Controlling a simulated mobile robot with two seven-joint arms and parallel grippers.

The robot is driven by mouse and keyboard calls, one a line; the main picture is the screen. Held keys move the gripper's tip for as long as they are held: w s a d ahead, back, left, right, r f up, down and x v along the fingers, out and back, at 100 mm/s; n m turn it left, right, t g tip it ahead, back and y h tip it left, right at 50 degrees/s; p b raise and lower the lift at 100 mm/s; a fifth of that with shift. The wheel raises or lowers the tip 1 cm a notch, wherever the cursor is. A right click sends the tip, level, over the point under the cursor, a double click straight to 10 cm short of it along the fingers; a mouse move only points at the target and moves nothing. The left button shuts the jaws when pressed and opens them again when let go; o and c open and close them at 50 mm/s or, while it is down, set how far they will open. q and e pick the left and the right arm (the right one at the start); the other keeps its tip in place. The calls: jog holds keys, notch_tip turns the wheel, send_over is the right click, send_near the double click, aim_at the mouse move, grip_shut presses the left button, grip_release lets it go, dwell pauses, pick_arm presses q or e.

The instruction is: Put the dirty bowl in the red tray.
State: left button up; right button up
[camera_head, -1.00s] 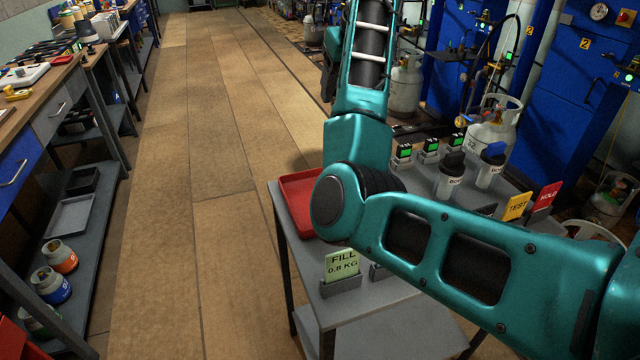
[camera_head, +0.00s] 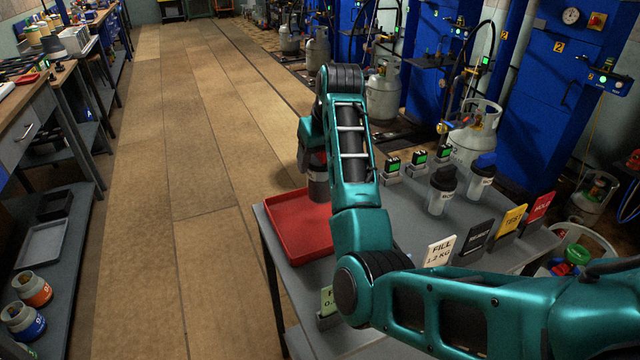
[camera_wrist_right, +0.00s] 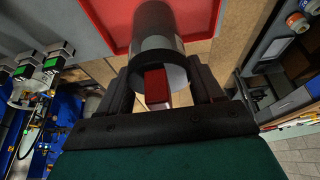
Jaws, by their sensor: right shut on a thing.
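The red tray (camera_head: 298,228) lies on the left end of the grey table; its edge also shows at the top of the right wrist view (camera_wrist_right: 105,12). My right gripper (camera_wrist_right: 160,88) is shut on a grey cylindrical bowl (camera_wrist_right: 160,28), with a finger on either side. In the head view the held bowl (camera_head: 318,184) hangs upright at the tray's far edge, dark below with a paler band. I cannot tell whether it touches the tray. The forearm hides most of the gripper. My left gripper is not in view.
Two clear bowls, one with a black lid (camera_head: 441,190) and one with a blue lid (camera_head: 481,178), stand on the table (camera_head: 405,222). Several small devices stand behind, and sign cards such as the red one (camera_head: 540,206) along the front. The tray looks empty.

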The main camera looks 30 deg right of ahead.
aim_at(320, 181)
jog(key=shift+f, duration=3.3)
jog(key=shift+f, duration=0.15)
jog(key=o, duration=1.2)
jog(key=shift+o, duration=0.2)
jog(key=shift+r, duration=0.5)
jog(key=v, duration=1.1)
jog(key=shift+s, duration=0.2)
jog(key=shift+s, duration=0.1)
